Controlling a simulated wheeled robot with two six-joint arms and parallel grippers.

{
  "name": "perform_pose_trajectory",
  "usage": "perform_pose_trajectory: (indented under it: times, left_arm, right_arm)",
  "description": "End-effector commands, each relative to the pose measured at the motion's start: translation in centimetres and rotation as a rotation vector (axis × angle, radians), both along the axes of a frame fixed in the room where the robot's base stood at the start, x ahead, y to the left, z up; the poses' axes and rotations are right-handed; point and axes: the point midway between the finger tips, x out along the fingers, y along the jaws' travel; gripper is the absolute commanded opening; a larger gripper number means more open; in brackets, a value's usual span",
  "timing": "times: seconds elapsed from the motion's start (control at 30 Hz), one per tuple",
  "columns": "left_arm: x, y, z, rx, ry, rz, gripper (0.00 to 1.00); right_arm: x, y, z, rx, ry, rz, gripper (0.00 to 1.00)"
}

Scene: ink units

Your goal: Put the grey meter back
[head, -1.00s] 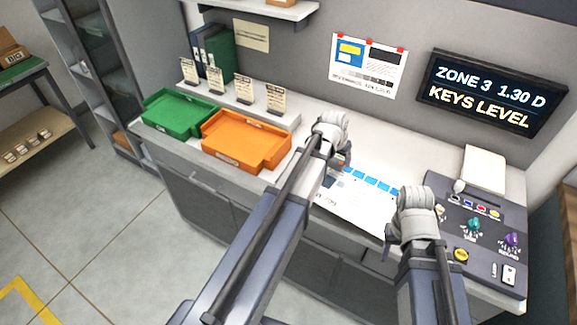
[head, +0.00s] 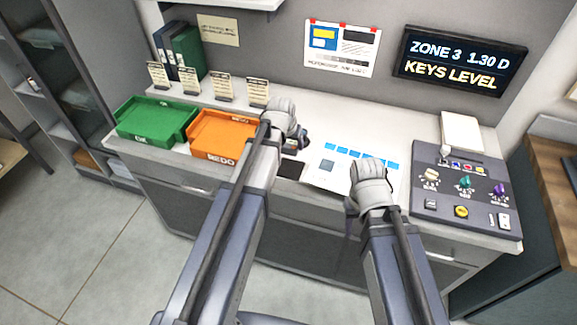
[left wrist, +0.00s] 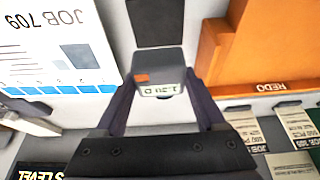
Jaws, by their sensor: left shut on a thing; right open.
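The grey meter (left wrist: 160,72) is between the fingers of my left gripper (left wrist: 158,92), which is shut on it. It has an orange mark and a small lit display, whose digits are hard to read. A dark rectangular pad (left wrist: 155,22) lies on the counter just beyond the meter in the left wrist view; it also shows in the head view (head: 291,170). In the head view my left gripper (head: 297,140) is between the orange tray and the printed sheet, its wrist hiding most of the meter. My right gripper (head: 355,202) is open near the sheet's right side, its fingers mostly hidden.
The orange REDO tray (head: 222,153) and green OK tray (head: 140,136) stand left of the pad. The JOB 709 sheet (head: 325,182) with blue patches lies right of it. A control panel with knobs (head: 440,200) is at the right. Upright cards (head: 222,88) line the back ledge.

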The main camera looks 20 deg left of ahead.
Motion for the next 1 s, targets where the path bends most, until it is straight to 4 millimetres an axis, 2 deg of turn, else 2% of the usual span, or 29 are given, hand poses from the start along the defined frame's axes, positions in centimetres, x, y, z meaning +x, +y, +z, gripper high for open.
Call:
perform_pose_trajectory:
  times: [0.03, 0.3, 0.57, 0.9, 1.0]
  left_arm:
    - [0.0, 0.0, -1.3, 0.000, 0.000, 0.000, 0.12]
    - [0.0, 0.0, -5.2, 0.000, 0.000, 0.000, 0.12]
    - [0.0, 0.0, -5.5, 0.000, 0.000, 0.000, 0.12]
    - [0.0, 0.0, -9.1, 0.000, 0.000, 0.000, 0.12]
    - [0.0, 0.0, -9.2, 0.000, 0.000, 0.000, 0.12]
  right_arm:
    - [0.0, 0.0, -1.3, 0.000, 0.000, 0.000, 0.50]
    - [0.0, 0.0, -5.2, 0.000, 0.000, -0.002, 0.50]
    - [0.0, 0.0, -5.5, 0.000, 0.000, -0.002, 0.50]
    - [0.0, 0.0, -9.1, 0.000, 0.000, -0.002, 0.50]
    - [0.0, 0.0, -9.2, 0.000, 0.000, -0.002, 0.50]
